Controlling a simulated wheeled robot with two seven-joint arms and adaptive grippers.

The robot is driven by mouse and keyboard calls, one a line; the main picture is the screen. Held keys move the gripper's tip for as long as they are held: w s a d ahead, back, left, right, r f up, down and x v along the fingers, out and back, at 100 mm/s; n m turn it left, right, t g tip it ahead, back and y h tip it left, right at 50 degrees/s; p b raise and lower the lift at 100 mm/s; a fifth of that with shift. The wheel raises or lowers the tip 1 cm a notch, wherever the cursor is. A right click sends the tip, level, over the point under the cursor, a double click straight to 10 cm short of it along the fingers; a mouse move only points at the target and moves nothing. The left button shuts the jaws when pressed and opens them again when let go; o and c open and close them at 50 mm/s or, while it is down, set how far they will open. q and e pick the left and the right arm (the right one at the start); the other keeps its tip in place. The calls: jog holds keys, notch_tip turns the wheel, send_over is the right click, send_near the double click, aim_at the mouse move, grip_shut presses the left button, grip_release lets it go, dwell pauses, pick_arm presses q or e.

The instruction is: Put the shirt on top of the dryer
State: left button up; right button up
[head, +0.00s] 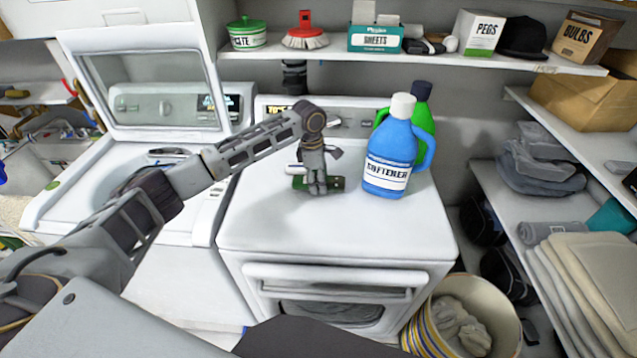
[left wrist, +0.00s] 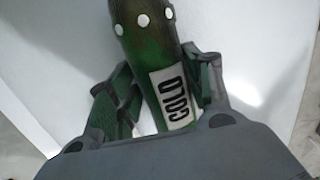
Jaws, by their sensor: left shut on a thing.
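The white dryer (head: 270,228) stands in the middle of the head view with a flat top. My left gripper (head: 316,187) points down at the back of that top, shut on a dark green object (head: 336,184). In the left wrist view this object (left wrist: 152,62) is long, with white dots and a white label reading "COLO"; my left gripper's fingers (left wrist: 160,100) are on both sides of it. I cannot tell whether it touches the dryer. I cannot identify the shirt for sure; crumpled grey cloth (head: 540,165) lies on the right shelf. My right gripper is not in view.
A blue softener bottle (head: 390,152) and a green bottle (head: 422,120) stand on the dryer right of my gripper. An open-lidded washer (head: 110,190) is at left. A basket with cloth (head: 505,325) stands at front right. The dryer top's front is clear.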

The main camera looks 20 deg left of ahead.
pick_arm(q)
jog(key=shift+f, duration=0.55)
jog(key=o, duration=1.1)
jog(key=shift+f, duration=0.1)
jog(key=r, duration=0.4)
jog(key=a+r, duration=0.1)
jog(key=r, duration=0.7)
jog(key=shift+s+a, duration=0.15)
jog(key=shift+a, duration=0.05)
